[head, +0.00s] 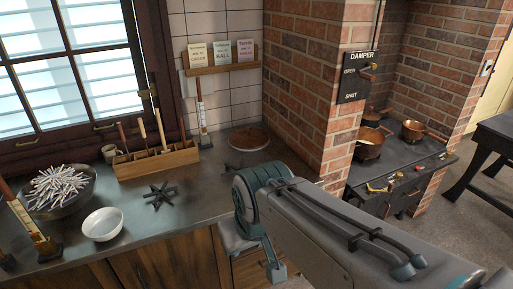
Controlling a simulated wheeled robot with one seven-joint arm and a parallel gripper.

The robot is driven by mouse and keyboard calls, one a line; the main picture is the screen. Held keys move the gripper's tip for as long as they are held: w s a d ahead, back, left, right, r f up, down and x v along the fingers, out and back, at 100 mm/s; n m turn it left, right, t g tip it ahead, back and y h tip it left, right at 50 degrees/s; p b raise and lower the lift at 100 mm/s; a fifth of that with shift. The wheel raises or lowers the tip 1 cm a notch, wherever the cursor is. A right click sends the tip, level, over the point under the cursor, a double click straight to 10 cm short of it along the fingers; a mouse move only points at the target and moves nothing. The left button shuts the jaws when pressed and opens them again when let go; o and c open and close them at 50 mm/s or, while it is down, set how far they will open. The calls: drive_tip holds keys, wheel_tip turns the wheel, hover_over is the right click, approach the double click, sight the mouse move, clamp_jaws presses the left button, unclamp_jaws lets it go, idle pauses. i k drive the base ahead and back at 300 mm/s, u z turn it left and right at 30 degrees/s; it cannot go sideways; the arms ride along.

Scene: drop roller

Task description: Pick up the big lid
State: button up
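I cannot clearly pick out a big lid in the head view. A round piece with a brown top and pale rim (248,138) sits at the back of the counter by the brick wall; I cannot tell whether it is a lid or a filled pan. My arm reaches in from the lower right and hides part of the counter's right end. My gripper (258,256) hangs down at the counter's front edge, nearer to me than the round piece and apart from it. The gripper is partly hidden by the arm, and its opening is unclear.
The counter (190,205) holds a wooden tool rack (157,160), a dark star-shaped piece (160,195), a white bowl (103,223) and a dark bowl of pale sticks (60,190). A black stove (400,165) with copper pans (370,140) stands right, behind a brick pillar.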

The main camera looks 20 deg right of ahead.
sight(248, 137)
drive_tip(key=z, duration=0.8)
drive_tip(key=i, duration=1.15)
drive_tip(key=u, duration=0.3)
